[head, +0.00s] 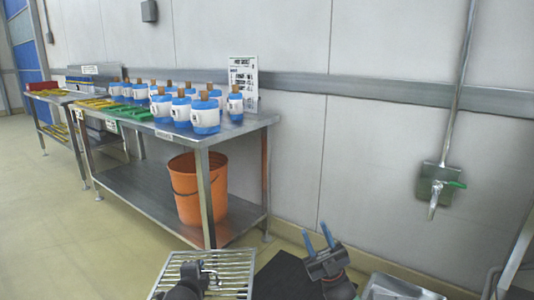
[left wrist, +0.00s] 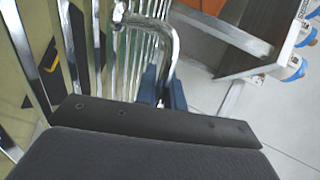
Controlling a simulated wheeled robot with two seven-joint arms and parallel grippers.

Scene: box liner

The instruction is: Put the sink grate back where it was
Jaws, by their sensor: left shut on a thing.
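The sink grate (head: 238,263) is a metal rack of parallel bars with a raised handle, at the bottom centre-left of the head view. My left gripper (head: 207,270) is shut on its handle. In the left wrist view the bars fill the left side, and the bent handle (left wrist: 172,38) runs down to the blue fingers (left wrist: 176,95), whose contact is partly hidden. My right gripper (head: 317,232) points up with its two blue fingers apart and nothing between them. A metal, basin-like edge (head: 395,287) shows at the bottom right; I cannot tell whether it is the sink.
A steel table (head: 150,128) holds blue-and-white containers (head: 206,117) and green trays (head: 134,113). An orange bucket (head: 186,190) stands on its lower shelf. A dark mat (head: 280,278) lies beside the grate. A tap (head: 434,198) is on the wall at right. Floor at left is clear.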

